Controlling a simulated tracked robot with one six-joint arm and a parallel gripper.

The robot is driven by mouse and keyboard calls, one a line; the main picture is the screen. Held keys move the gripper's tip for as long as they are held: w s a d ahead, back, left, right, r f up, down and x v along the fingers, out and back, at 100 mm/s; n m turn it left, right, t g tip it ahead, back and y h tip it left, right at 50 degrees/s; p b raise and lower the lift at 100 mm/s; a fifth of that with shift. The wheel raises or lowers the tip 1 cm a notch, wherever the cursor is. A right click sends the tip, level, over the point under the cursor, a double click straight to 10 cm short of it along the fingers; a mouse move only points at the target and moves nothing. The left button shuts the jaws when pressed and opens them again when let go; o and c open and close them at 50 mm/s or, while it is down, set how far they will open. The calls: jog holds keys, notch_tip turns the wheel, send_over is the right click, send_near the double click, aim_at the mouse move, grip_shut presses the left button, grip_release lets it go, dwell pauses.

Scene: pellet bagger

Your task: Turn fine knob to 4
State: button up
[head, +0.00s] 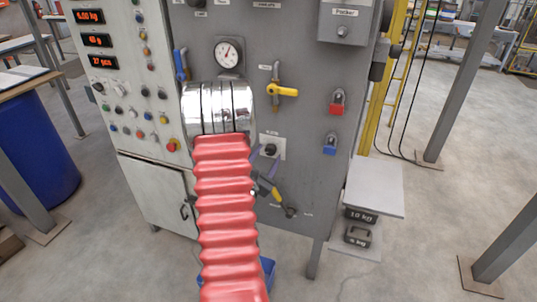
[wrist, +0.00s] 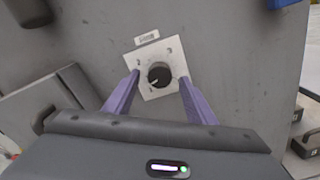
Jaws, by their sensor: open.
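The fine knob (wrist: 160,75) is a round black knob on a pale square plate (wrist: 150,93) with small numbers around it. A light mark on the knob points toward the lower left in the wrist view. The label above the plate is too small to read surely. In the head view the knob (head: 270,150) sits on the grey machine front, right of my red-sleeved arm. My gripper (wrist: 160,80) has two purple fingers. They are open, one on each side of the knob, with gaps between them and it. In the head view my arm partly hides the gripper.
A yellow-handled valve (head: 284,90) is above the knob, and another yellow lever (head: 268,188) is below it. Red (head: 337,103) and blue (head: 330,144) padlocks hang to the right. A control panel (head: 125,80) with several buttons stands left. A shelf (head: 372,187) with weights is at right.

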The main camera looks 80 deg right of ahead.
jog(key=shift+s+d, duration=0.1)
jog(key=shift+d, duration=0.75)
jog(key=c, duration=1)
